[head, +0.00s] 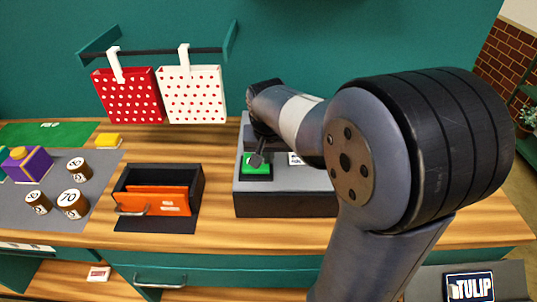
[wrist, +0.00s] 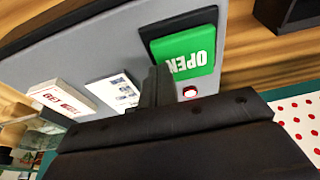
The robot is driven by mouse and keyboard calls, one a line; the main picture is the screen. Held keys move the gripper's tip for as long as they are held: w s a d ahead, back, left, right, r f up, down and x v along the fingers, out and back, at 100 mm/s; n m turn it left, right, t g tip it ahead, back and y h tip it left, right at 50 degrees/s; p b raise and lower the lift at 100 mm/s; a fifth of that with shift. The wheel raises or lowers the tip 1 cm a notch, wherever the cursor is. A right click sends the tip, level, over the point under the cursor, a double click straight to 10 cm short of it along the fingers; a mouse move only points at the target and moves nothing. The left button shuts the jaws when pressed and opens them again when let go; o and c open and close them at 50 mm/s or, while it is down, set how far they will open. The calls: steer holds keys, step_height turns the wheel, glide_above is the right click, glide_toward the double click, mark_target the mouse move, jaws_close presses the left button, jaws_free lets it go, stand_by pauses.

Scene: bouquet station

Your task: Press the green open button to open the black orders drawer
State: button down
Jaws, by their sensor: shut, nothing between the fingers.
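The green button (head: 257,166) sits in a black frame on a grey-topped black box (head: 285,205) at the middle of the counter. The wrist view shows the button (wrist: 188,54) close up, with the word OPEN on it. My gripper (head: 257,157) is shut and empty, pointing down at the button. In the wrist view my fingertips (wrist: 160,76) overlap the button's edge; I cannot tell whether they touch it. The box's dark front looks closed, and my arm hides its right part. No label marks which part is the orders drawer.
A small black bin (head: 190,185) with an orange piece stands left of the box. White cards (wrist: 116,92) lie on the grey top. Two dotted bags (head: 193,95) hang behind. Jars (head: 72,203) stand at left.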

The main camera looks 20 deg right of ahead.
steer(key=shift+f+b, duration=0.8)
steer(key=shift+f, duration=0.1)
steer(key=shift+s+f, duration=0.25)
steer(key=shift+w+r+p, duration=0.1)
steer(key=shift+r+p, duration=0.4)
steer(key=shift+r, duration=0.1)
step_height(320, 180, up, 4)
steer(key=p, duration=0.3)
steer(key=shift+w+r, duration=0.1)
steer(key=shift+r, duration=0.05)
steer(key=b+v, duration=0.1)
steer(key=v, duration=0.8)
steer(key=shift+r+b, duration=0.25)
steer(key=shift+b, duration=0.1)
steer(key=shift+f, duration=0.1)
